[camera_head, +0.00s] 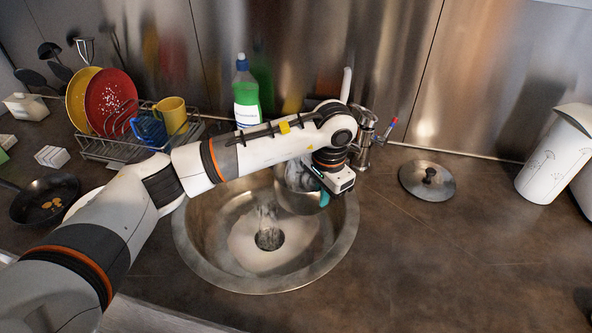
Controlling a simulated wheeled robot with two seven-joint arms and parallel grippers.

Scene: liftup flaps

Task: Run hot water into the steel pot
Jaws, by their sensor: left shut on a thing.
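The steel pot (296,201) is in the right rear part of the round sink (184,243), partly hidden under my left arm. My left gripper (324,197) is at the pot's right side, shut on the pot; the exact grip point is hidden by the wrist. The faucet (363,146) stands behind the sink, just right of my wrist, with a lever (389,129) marked red and blue. My arm covers part of the faucet, and I cannot tell whether water runs. My right gripper is out of view.
A steel lid (428,180) lies on the counter right of the faucet. A white canister (552,157) stands at the far right. A green soap bottle (246,97) and a dish rack (108,151) with plates and mugs stand behind my arm.

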